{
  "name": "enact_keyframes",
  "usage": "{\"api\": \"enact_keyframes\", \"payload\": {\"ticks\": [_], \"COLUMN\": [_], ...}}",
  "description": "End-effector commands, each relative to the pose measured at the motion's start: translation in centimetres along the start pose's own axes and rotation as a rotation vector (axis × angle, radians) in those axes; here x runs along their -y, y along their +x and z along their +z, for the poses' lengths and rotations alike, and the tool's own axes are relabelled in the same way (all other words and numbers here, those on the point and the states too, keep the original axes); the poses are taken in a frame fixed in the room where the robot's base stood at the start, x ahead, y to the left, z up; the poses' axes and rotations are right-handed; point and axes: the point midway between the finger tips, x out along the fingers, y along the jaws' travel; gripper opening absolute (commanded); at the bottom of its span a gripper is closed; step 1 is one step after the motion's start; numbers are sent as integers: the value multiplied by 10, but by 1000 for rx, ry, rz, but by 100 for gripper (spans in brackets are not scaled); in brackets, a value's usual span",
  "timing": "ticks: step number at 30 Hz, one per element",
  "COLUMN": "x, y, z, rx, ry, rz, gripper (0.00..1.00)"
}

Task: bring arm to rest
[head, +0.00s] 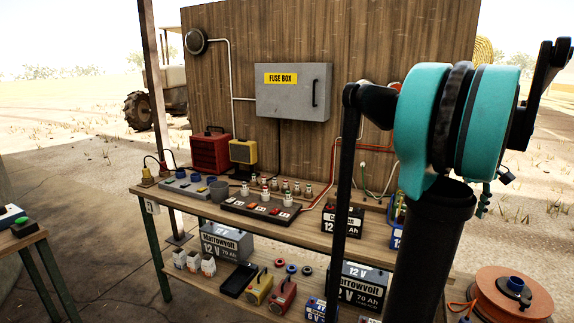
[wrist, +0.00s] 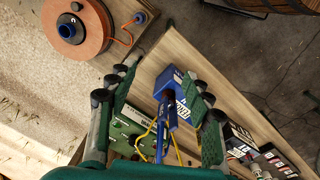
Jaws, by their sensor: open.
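My gripper (wrist: 156,86) shows in the wrist view with its two green and grey fingers spread wide apart. Nothing is held between them. Below and between the fingers I see a blue box-like item (wrist: 181,92) with a white label, on or over a wooden surface. A green item (wrist: 128,132) with a yellow cable lies beside it. In the head view my teal and black arm rises at the right, in front of the workbench (head: 240,229). The gripper cannot be made out clearly there.
The bench carries switch boxes, a red heater (head: 210,150) and batteries, with more batteries on its lower shelf. A grey fuse box (head: 293,92) hangs on the plank wall behind. An orange cable reel (head: 510,294) stands at the right. A wooden barrel (wrist: 275,5) shows in the wrist view.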

Motion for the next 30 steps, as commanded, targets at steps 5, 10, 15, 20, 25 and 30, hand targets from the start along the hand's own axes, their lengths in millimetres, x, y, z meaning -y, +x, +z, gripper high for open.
{"api": "enact_keyframes", "payload": {"ticks": [5, 10, 15, 20, 25, 30], "x": [30, 71, 133, 217, 300, 358], "y": [14, 34, 63, 103, 146, 182], "z": [-12, -23, -31, -24, 5, 44], "rx": [-21, -51, -99, -170, -249, -313], "ry": [-6, -10, -16, -22, -25, -22], "rz": [10, 22, 31, 28, 3, -37], "gripper": [51, 51, 51, 51, 51, 51]}}
